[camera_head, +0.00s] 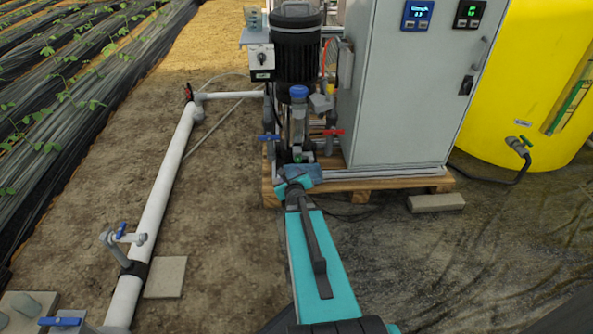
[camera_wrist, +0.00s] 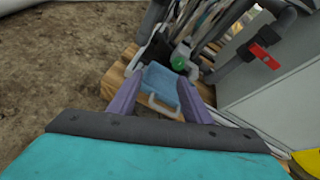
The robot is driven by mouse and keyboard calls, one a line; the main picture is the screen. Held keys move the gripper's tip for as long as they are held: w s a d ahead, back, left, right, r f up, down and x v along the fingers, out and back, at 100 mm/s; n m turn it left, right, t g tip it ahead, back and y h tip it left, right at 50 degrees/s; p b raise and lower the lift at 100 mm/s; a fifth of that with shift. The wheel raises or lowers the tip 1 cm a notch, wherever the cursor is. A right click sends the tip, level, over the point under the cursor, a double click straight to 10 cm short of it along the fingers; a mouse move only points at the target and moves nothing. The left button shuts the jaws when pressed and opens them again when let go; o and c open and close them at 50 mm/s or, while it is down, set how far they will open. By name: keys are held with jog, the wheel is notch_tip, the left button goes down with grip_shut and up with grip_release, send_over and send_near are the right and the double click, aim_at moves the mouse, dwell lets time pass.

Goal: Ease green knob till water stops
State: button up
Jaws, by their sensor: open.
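The green knob (camera_wrist: 178,62) shows in the wrist view as a small round green cap among grey pipework, just beyond and slightly right of my fingertips. In the head view a small green spot (camera_head: 298,154) shows low on the pump assembly, just beyond my gripper (camera_head: 291,180). In the wrist view my gripper (camera_wrist: 160,84) has its two purple fingers apart with nothing clasped, short of the knob. A blue object with a pale handle (camera_wrist: 165,84) lies below and between the fingers. I cannot make out any running water.
A red lever (camera_wrist: 264,57) on a grey pipe is right of the knob. A grey cabinet (camera_head: 415,80) stands at right on a wooden pallet (camera_head: 375,185). A black pump motor (camera_head: 297,45) rises behind. A yellow tank (camera_head: 530,90) is far right. Bare ground lies left.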

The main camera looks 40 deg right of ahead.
jog(key=d+m, duration=0.1)
jog(key=s+d+m+h, duration=0.1)
jog(key=d, duration=0.1)
jog(key=shift+s+d+r+b, duration=0.2)
jog(key=shift+b, duration=0.15)
